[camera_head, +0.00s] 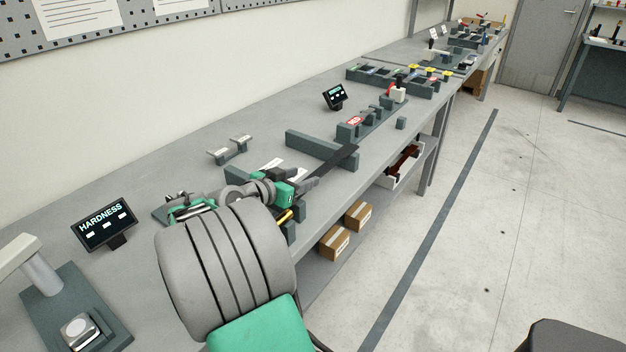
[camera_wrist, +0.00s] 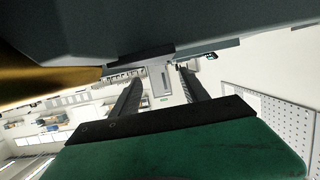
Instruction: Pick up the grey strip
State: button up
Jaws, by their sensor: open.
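My gripper (camera_head: 310,180) reaches over the front edge of the bench, beside a dark rack. In the wrist view its two dark fingers (camera_wrist: 161,78) are apart, with nothing seen held between them. A long dark strip (camera_head: 332,163) lies slantwise just beyond the fingers in the head view. A gold-coloured piece (camera_head: 285,217) shows under my gripper; a gold surface (camera_wrist: 45,85) is also close at the left in the wrist view. A large grey surface (camera_wrist: 150,25) fills the top of that view. I cannot tell which piece is the grey strip; my arm hides part of the rack.
A dark bar (camera_head: 322,148) stands behind my gripper. A block with a red label (camera_head: 353,122) and a small black display (camera_head: 335,96) are farther along. A hardness display (camera_head: 104,223) stands at the left. Boxes (camera_head: 336,242) sit on the lower shelf.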

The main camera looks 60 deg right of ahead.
aim_at(319, 173)
jog(key=x, duration=0.4)
jog(key=p+x, duration=0.1)
jog(key=x, duration=0.3)
jog(key=shift+a+f, duration=0.15)
jog(key=shift+f, duration=0.05)
grip_shut()
dwell(1.0)
jog(key=shift+r, duration=0.15)
